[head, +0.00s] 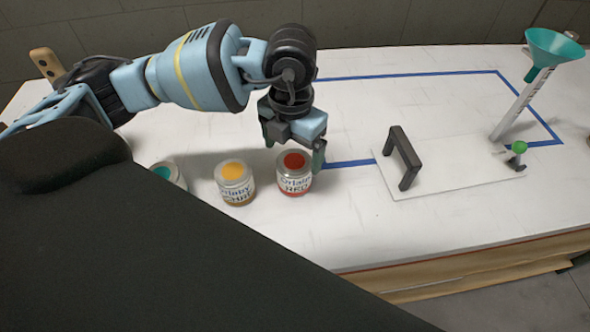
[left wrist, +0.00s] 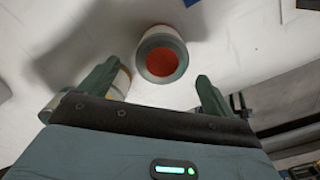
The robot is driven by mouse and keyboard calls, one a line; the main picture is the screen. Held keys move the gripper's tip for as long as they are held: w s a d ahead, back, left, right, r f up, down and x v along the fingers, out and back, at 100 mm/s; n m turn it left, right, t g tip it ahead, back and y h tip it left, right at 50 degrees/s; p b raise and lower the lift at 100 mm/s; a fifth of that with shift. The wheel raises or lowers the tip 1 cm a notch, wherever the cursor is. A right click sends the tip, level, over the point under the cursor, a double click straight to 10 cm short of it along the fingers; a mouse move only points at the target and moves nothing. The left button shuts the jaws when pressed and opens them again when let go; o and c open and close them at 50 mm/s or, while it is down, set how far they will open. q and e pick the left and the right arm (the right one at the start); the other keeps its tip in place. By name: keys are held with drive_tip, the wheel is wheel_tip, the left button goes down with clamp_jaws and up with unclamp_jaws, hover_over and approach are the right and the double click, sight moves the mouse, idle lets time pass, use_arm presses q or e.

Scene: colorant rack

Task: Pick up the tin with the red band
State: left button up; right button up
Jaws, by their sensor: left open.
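The tin with the red band (head: 294,184) stands upright on the white table, with a red top and a red band low on its side. In the left wrist view the tin (left wrist: 162,54) is just beyond the fingertips, roughly between their lines. My left gripper (head: 293,148) is open above and behind this tin in the head view. One green finger shows by the tin's right side there; the other is mostly hidden. In the left wrist view nothing is between the fingers of the gripper (left wrist: 155,84). My right gripper is not in view.
A yellow-topped tin (head: 235,190) stands close on the left, and a teal-topped tin (head: 168,174) is partly hidden farther left. A white board with a dark handle (head: 403,158) lies to the right. A teal funnel (head: 553,47) stands at the far right. Blue tape marks the table.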

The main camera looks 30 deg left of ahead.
sight(294, 162)
use_arm(q)
drive_tip(key=shift+w+f, duration=0.2)
drive_tip(key=shift+f, duration=0.5)
wheel_tip(294, 162, down, 4)
drive_tip(key=shift+d+f, duration=0.1)
drive_tip(key=shift+f, duration=0.45)
drive_tip(key=c, duration=1.1)
drive_tip(key=shift+c, duration=0.2)
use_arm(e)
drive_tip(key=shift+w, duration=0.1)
use_arm(q)
drive_tip(key=shift+r, duration=0.15)
